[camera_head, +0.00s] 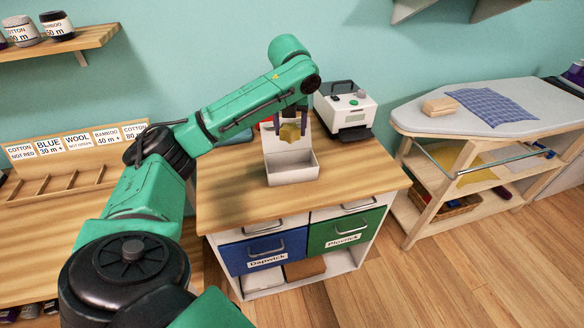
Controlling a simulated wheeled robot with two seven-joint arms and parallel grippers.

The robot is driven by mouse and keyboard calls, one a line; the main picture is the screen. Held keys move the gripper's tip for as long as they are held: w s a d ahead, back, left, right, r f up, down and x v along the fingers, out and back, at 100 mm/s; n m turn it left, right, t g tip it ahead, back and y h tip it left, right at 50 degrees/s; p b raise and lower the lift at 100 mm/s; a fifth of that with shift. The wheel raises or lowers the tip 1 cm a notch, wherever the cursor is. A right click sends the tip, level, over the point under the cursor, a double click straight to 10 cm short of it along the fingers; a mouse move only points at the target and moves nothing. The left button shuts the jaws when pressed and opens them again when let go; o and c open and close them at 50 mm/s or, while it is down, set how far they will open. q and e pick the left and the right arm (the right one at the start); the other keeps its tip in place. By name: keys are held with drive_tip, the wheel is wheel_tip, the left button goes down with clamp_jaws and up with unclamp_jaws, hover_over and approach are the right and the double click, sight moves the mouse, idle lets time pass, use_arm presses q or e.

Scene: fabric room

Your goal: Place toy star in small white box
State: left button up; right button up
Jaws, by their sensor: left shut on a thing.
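My left gripper (290,128) comes in from the left and points down over the small white box (293,175). It is shut on the yellow toy star (290,134). The star hangs above the open front of the box, in front of its tall back wall, and looks clear of the floor of the box. The box stands on the wooden top of the drawer cabinet (235,205). My right gripper is not in view.
A white machine (345,112) stands behind the box at the right. An ironing board (470,115) with a blue checked cloth (492,107) is further right. A labelled wooden rack (70,150) is at the left.

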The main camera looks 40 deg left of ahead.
sight(290, 142)
use_arm(q)
wheel_tip(290, 142, down, 13)
drive_tip(key=shift+f, duration=0.1)
drive_tip(key=shift+s, duration=0.1)
drive_tip(key=o, duration=1.3)
drive_tip(key=shift+f, duration=0.1)
drive_tip(key=v, duration=1.2)
drive_tip(key=shift+d+r, duration=0.1)
drive_tip(key=shift+r, duration=0.1)
drive_tip(key=shift+f, duration=0.1)
